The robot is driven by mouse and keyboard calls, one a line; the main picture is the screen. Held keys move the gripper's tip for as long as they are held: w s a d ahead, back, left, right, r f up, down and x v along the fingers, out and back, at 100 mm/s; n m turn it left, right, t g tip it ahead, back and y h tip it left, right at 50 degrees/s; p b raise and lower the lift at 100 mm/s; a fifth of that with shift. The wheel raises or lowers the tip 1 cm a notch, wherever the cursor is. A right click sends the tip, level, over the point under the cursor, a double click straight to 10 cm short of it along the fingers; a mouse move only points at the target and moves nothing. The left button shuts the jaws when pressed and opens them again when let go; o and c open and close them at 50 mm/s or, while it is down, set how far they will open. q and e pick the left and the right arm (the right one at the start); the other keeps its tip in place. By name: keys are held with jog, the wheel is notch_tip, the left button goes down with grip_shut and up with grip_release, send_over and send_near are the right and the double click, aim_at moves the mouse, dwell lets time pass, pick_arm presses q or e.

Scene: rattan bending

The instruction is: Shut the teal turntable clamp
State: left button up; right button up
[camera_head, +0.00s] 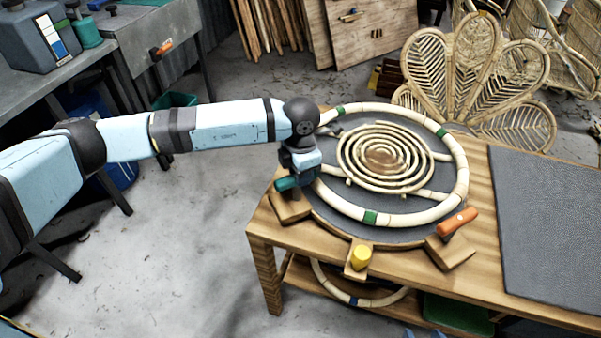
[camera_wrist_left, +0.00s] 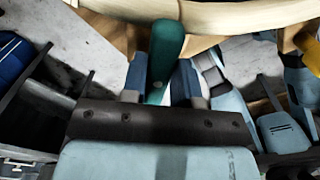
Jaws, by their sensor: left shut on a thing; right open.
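The teal turntable clamp (camera_head: 287,184) sits on a wooden block at the left edge of the turntable (camera_head: 400,236). My left gripper (camera_head: 297,178) is over it, and in the left wrist view the teal handle (camera_wrist_left: 166,52) stands between my left fingers (camera_wrist_left: 160,82), which are shut on it. The clamp's base is largely hidden by the gripper. My right gripper (camera_head: 422,334) barely shows at the bottom edge of the head view. It is open and away from the turntable.
A rattan ring (camera_head: 400,217) and a rattan spiral (camera_head: 385,160) lie on the turntable. A yellow clamp (camera_head: 361,256) stands at the front and an orange clamp (camera_head: 457,221) at the right. A dark mat (camera_head: 545,220) covers the table's right side.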

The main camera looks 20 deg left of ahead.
dwell(0.3)
pick_arm(q)
jog(key=o, duration=0.9)
jog(key=shift+r, duration=0.15)
notch_tip(320, 180, up, 14)
jog(key=shift+f, duration=0.2)
jog(key=shift+d+f, duration=0.1)
